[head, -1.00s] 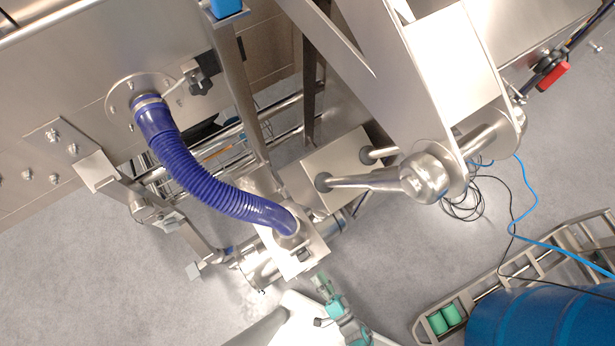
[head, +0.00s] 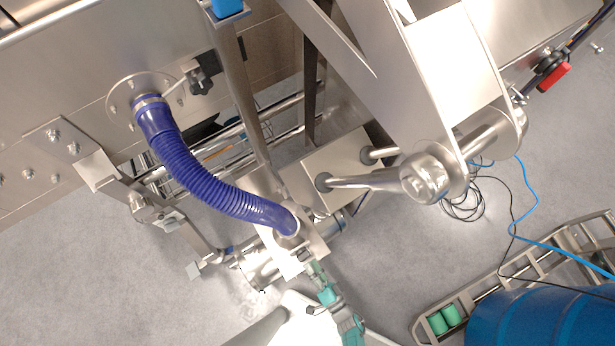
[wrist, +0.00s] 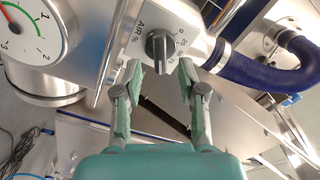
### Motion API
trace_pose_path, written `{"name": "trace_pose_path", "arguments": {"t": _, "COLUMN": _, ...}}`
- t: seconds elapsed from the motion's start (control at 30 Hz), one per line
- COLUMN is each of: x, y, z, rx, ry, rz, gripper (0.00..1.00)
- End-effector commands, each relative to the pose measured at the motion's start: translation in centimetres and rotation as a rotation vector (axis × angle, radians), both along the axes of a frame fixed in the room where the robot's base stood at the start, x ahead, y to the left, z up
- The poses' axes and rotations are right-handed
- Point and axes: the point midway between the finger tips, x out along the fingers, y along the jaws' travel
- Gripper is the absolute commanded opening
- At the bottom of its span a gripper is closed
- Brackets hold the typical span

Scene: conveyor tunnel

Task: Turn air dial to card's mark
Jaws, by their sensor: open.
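The air dial (wrist: 158,48) is a dark grey knob on a pale metal box (wrist: 190,20) in the wrist view. "AIR %" is printed on its left, and 0, 25, 50, 75 on its right. Which mark the knob points to is unclear. My gripper (wrist: 161,69) is open, with one finger either side of the knob's near end; I cannot tell if they touch it. In the head view my gripper (head: 317,271) is at the lower edge of the box (head: 313,243), where the dial is hidden. I cannot make out a card in either view.
A blue ribbed hose (head: 195,185) runs into the box; it also shows in the wrist view (wrist: 250,70). The grey floor at lower left is clear.

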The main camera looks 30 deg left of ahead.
Motion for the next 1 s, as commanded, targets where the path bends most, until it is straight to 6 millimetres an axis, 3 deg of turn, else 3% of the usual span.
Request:
{"name": "trace_pose_path", "arguments": {"t": 0.43, "x": 1.4, "y": 2.6, "z": 0.0, "rx": 0.000, "ry": 0.001, "rz": 0.003, "gripper": 0.41}}
{"name": "trace_pose_path", "arguments": {"t": 0.87, "x": 1.7, "y": 3.0, "z": 0.0, "rx": -0.001, "ry": 0.002, "rz": 0.000, "gripper": 0.41}}
{"name": "trace_pose_path", "arguments": {"t": 0.9, "x": 1.7, "y": 3.0, "z": 0.0, "rx": -0.001, "ry": 0.002, "rz": 0.000, "gripper": 0.38}}
{"name": "trace_pose_path", "arguments": {"t": 1.0, "x": 1.6, "y": 3.0, "z": 0.0, "rx": -0.001, "ry": 0.002, "rz": 0.000, "gripper": 0.13}}
